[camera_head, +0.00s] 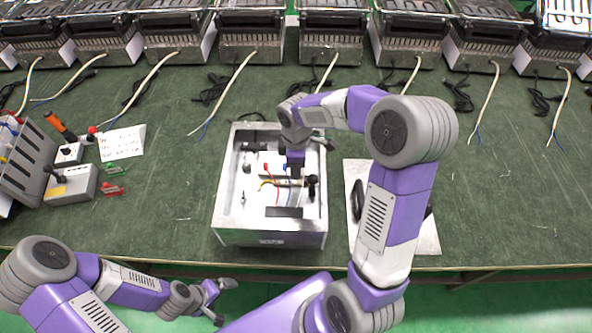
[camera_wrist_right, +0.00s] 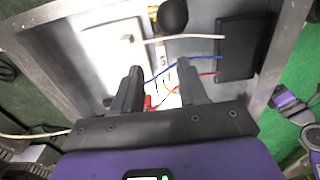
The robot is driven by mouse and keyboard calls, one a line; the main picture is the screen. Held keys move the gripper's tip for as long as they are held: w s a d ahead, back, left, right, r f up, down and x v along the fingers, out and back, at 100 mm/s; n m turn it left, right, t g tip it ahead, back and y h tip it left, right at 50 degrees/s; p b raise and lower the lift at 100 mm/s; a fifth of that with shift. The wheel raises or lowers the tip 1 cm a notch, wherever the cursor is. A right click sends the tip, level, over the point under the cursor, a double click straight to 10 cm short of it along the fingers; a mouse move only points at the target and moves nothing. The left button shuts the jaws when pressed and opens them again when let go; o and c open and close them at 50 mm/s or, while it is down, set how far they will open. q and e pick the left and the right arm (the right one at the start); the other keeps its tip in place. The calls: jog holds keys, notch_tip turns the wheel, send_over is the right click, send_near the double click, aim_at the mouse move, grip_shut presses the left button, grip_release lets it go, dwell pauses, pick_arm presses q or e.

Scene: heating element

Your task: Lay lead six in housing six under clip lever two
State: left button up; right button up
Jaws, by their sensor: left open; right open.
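An open metal box (camera_head: 270,239), apparently the housing, stands at mid-table with its inside up; its wall shows in the right wrist view (camera_wrist_right: 287,45). Inside are white (camera_wrist_right: 190,39), blue (camera_wrist_right: 165,69) and red (camera_wrist_right: 207,74) wires; I cannot tell which is lead six. A black block (camera_wrist_right: 243,48) and a round black knob (camera_wrist_right: 173,16) sit in it. No clip lever can be told apart. My right gripper (camera_wrist_right: 157,90) is open inside the box, its fingers near the blue and red wires, holding nothing visible. My left gripper (camera_head: 219,302) is open and empty before the table's front edge.
Several similar housings (camera_head: 251,30) line the back, with pale cords (camera_head: 228,90) lying forward. At the left are a grey bin (camera_head: 25,165), a grey switch box (camera_head: 72,185) and a paper (camera_head: 121,143). A pale sheet (camera_head: 425,235) lies right of the box.

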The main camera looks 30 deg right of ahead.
jog(key=shift+r+p, duration=0.55)
jog(key=shift+r, duration=1.8)
